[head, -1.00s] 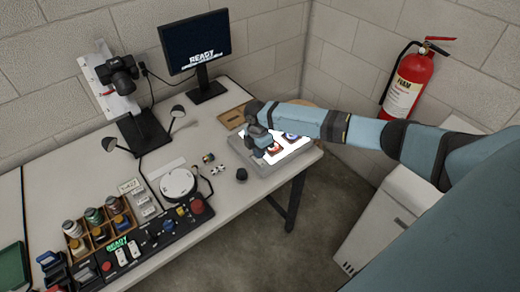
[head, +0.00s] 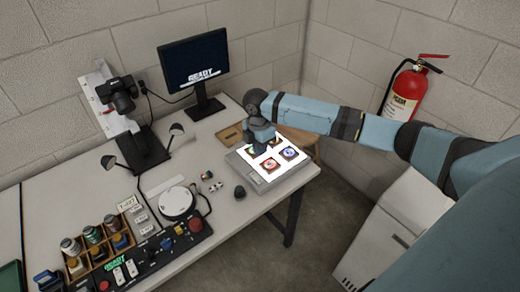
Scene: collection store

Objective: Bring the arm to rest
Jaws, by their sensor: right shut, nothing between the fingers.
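My right arm reaches in from the right side of the head view. Its gripper (head: 259,150) points down over the lit light panel (head: 246,178) at the table's right end. The gripper is shut and empty, and its fingertips are small and partly hidden by its own body. Framed slides, one with a red picture (head: 270,165) and one with a blue picture (head: 289,153), lie on the panel beside the gripper. Others on the panel are partly hidden behind the gripper. My left gripper is not in view.
A monitor (head: 193,59) and a camera on a stand (head: 122,97) stand at the back. A round white turntable (head: 177,202), a control panel and a jar rack fill the front left. A small dark knob (head: 239,192) sits near the panel. A fire extinguisher (head: 405,92) hangs at right.

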